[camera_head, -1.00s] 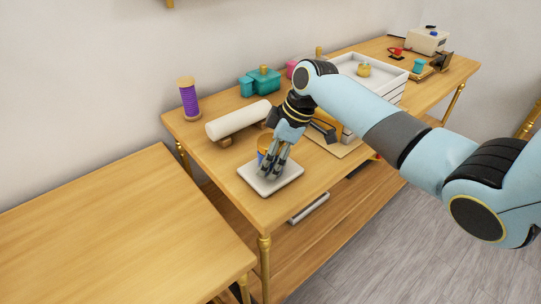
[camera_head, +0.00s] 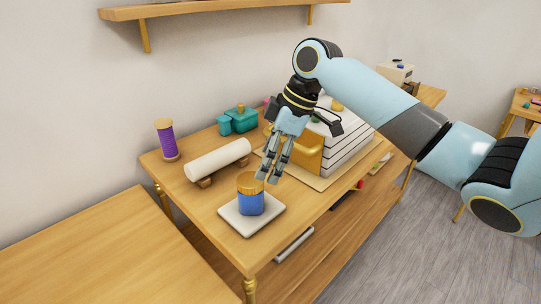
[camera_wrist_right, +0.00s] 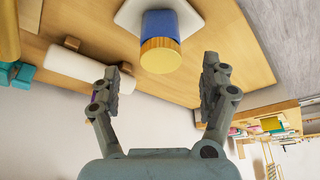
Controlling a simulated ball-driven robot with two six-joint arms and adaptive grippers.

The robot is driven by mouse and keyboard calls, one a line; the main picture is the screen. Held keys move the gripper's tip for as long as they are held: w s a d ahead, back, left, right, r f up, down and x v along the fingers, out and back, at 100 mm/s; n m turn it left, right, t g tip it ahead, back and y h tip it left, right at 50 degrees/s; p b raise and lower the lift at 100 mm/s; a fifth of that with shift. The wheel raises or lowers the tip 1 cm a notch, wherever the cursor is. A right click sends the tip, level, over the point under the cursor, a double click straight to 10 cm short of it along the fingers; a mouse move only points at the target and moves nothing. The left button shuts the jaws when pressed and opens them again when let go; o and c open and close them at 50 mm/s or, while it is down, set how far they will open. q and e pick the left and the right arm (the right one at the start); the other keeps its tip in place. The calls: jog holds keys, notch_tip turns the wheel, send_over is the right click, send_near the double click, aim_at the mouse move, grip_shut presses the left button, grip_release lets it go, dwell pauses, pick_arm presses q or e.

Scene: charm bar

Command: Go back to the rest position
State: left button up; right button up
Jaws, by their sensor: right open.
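My right gripper (camera_head: 268,178) is open and empty, above and just behind a blue jar with an orange-gold lid (camera_head: 250,196). The jar stands upright on a white square tray (camera_head: 238,228) near the front left corner of the long wooden table. In the right wrist view the two fingers of my right gripper (camera_wrist_right: 160,90) are spread wide, and the jar (camera_wrist_right: 160,50) lies beyond them, apart from both fingers. My left gripper is in none of the views.
A white roll on a wooden stand (camera_head: 218,160), a purple thread spool (camera_head: 166,140) and a teal box (camera_head: 238,120) stand behind the tray. A gold box (camera_head: 308,155) and stacked white trays (camera_head: 348,152) are to the right. A bare wooden table (camera_head: 90,250) is at left.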

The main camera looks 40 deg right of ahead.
jog(key=shift+s+d+r, duration=0.1)
jog(key=shift+s+r, duration=0.05)
jog(key=shift+r, duration=0.3)
jog(key=s+a+f+m+h, duration=0.1)
jog(key=s+a+m, duration=0.15)
jog(key=s, duration=0.55)
jog(key=s+a+f+m+t+h, duration=0.15)
jog(key=s+m, duration=0.25)
jog(key=s, duration=0.4)
jog(key=s+a+f+m+g+h, duration=0.1)
jog(key=s+a+m+h, duration=0.15)
jog(key=s, duration=0.55)
notch_tip(320, 180, down, 32)
jog(key=d+g+b, duration=0.1)
jog(key=d+b, duration=0.1)
jog(key=b, duration=0.5)
jog(key=s+d+f+g+b, duration=0.1)
jog(key=s+f+b, duration=0.4)
jog(key=s+f, duration=1.4)
notch_tip(320, 180, down, 4)
jog(key=shift+s+d+r+m+y, duration=0.15)
jog(key=shift+s+r+m+y, duration=0.15)
jog(key=shift+s+y, duration=0.1)
